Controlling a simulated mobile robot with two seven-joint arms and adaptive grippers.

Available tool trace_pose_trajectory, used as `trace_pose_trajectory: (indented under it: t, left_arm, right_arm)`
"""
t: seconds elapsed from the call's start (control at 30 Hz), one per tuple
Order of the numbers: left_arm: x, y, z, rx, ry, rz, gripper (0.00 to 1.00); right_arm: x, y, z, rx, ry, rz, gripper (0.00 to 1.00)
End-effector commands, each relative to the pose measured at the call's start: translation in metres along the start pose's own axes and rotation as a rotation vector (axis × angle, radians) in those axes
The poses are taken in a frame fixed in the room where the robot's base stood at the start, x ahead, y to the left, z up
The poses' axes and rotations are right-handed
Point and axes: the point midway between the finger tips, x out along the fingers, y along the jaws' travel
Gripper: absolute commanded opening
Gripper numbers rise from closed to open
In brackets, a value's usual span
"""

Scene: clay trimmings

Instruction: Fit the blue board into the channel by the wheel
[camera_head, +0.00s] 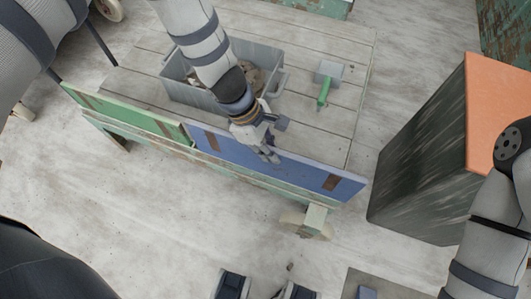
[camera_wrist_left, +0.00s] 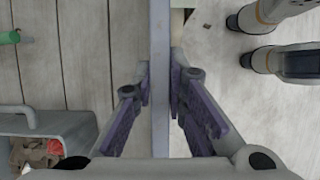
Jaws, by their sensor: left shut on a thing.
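The blue board (camera_head: 310,172), with brown patches near its ends, stands on edge along the cart's near side, at the right half. My left gripper (camera_head: 268,152) is shut on its upper edge near the middle. In the left wrist view the board (camera_wrist_left: 160,60) is a thin upright strip between the two fingers. Its lower edge is close along the pale green side rail (camera_head: 225,170), which hides the channel; I cannot tell whether the board is seated. The wheel (camera_head: 305,226) is below the rail's right end. My right gripper is out of view.
A green board (camera_head: 125,115) stands left of the blue one on the same side. On the wooden deck (camera_head: 335,120) are a grey bin (camera_head: 185,92) of clay scraps and a green-handled tool (camera_head: 324,92). A dark block with an orange top (camera_head: 495,110) stands right.

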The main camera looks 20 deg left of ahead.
Motion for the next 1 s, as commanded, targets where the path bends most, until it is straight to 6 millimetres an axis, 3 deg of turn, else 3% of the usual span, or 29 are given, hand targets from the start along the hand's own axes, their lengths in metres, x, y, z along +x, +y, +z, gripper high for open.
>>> trace_pose_trajectory:
  t: [0.17,0.23,0.37,0.57,0.6,0.67,1.0]
  left_arm:
    - [0.009,0.002,-0.015,0.000,-0.001,0.000,0.00]
    - [0.018,0.003,-0.030,-0.003,0.003,-0.002,0.00]
    - [0.045,0.001,-0.040,-0.001,0.002,-0.005,0.00]
    - [0.042,0.003,-0.039,0.002,0.005,0.000,0.00]
    - [0.042,0.003,-0.039,0.002,0.005,-0.001,0.22]
    - [0.042,0.003,-0.039,0.002,0.004,0.000,0.33]
    - [0.034,0.005,-0.037,0.003,0.001,0.004,0.33]
  right_arm:
    - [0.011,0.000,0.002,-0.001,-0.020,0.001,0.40]
    - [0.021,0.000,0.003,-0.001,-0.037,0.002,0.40]
    - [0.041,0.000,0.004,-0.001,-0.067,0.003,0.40]
    - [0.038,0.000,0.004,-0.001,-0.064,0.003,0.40]
    - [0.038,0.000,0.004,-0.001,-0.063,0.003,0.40]
    - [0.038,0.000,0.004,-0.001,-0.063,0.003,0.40]
    - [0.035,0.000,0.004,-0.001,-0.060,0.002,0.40]
